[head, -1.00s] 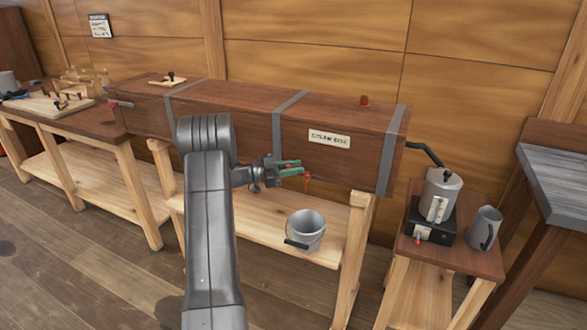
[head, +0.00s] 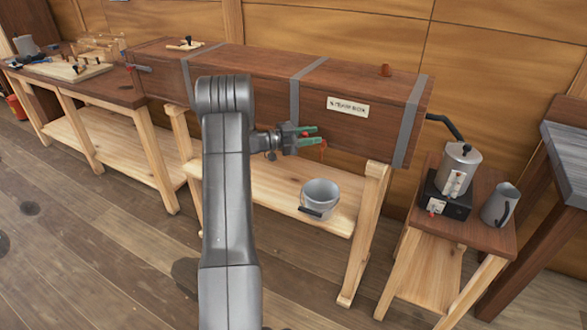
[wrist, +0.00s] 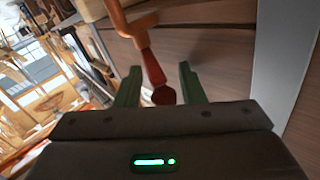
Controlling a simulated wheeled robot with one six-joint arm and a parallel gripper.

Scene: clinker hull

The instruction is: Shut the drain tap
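The drain tap (head: 323,146) is small and orange-red below the front of the long wooden box (head: 380,115). In the wrist view the tap shows an orange-brown body with a red handle (wrist: 153,70) pointing toward my palm. My gripper (head: 319,135) has green fingers and is at the tap. In the wrist view the gripper (wrist: 159,69) is open, with the handle between its fingers and gaps on both sides. The handle's end is close to the palm; I cannot tell whether it touches.
A grey bucket (head: 320,196) stands on the low shelf below the tap. A kettle (head: 456,168) on a black burner and a jug (head: 499,205) stand on a small table at right. A workbench (head: 120,94) with tools stands at left. The floor in front is clear.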

